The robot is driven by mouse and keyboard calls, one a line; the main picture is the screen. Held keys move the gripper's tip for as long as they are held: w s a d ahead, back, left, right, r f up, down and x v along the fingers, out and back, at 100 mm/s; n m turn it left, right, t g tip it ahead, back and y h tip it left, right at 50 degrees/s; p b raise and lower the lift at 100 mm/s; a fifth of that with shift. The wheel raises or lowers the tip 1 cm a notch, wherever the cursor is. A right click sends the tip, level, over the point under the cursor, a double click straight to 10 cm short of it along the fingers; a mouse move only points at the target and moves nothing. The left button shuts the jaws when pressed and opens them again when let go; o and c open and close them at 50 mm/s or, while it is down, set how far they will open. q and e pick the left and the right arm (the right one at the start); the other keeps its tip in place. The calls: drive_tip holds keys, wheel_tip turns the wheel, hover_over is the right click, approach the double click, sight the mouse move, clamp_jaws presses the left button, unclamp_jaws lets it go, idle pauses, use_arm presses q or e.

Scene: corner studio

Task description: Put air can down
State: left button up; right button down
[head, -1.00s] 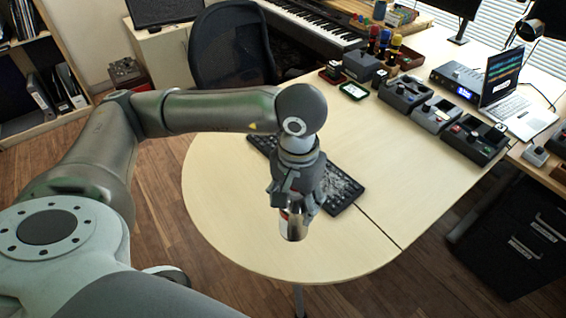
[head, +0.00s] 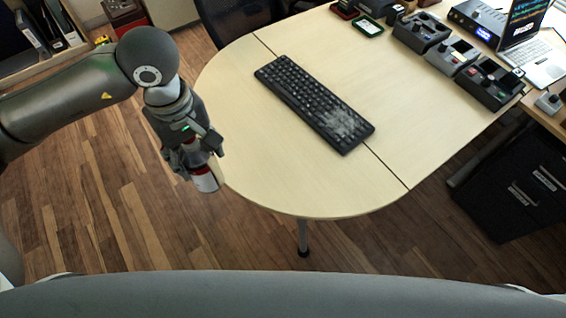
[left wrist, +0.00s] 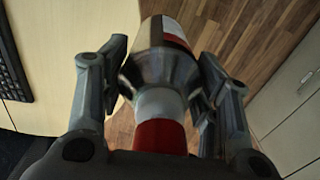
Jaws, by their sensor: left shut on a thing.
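The air can (head: 206,181) is in my left gripper (head: 197,160), at the left edge of the table in the head view. The can has a red and white body and a metal shoulder, and the gripper hides much of it. In the left wrist view the can (left wrist: 162,70) sits between both fingers of the left gripper (left wrist: 160,85), with a red part at the near end. The fingers are shut on it. Wooden floor and the pale table edge show behind it. My right gripper is not in view.
The pale table (head: 240,110) has a black keyboard (head: 315,103) with a whitish dusty patch. Several control boxes (head: 455,58) and a laptop (head: 530,58) stand at the back right. The table's front left part is clear.

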use_arm(q)
drive_tip(key=shift+d+r+n, duration=0.1)
drive_tip(key=shift+d+n, duration=0.2)
drive_tip(key=shift+n, duration=0.9)
drive_tip(key=n, duration=0.2)
drive_tip(key=d+n, duration=0.1)
drive_tip(key=shift+r+n, duration=0.15)
drive_tip(key=shift+n, duration=0.25)
drive_tip(key=n, duration=0.3)
drive_tip(key=shift+d+r+n, duration=0.15)
drive_tip(key=shift+d+n, duration=0.15)
drive_tip(key=shift+d, duration=0.1)
drive_tip(key=d+r+n, duration=0.1)
drive_tip(key=d+n, duration=0.2)
drive_tip(key=n, duration=1.1)
drive_tip(key=d+r+n, duration=0.2)
drive_tip(key=d+n, duration=0.1)
drive_tip(key=n, duration=1.2)
drive_tip(key=w+d+f+p, duration=0.2)
drive_tip(key=w+d+f, duration=0.6)
drive_tip(key=f, duration=0.5)
drive_tip(key=shift+w+d+f, duration=0.2)
drive_tip(key=shift+w+d, duration=0.2)
drive_tip(key=shift+w, duration=0.6)
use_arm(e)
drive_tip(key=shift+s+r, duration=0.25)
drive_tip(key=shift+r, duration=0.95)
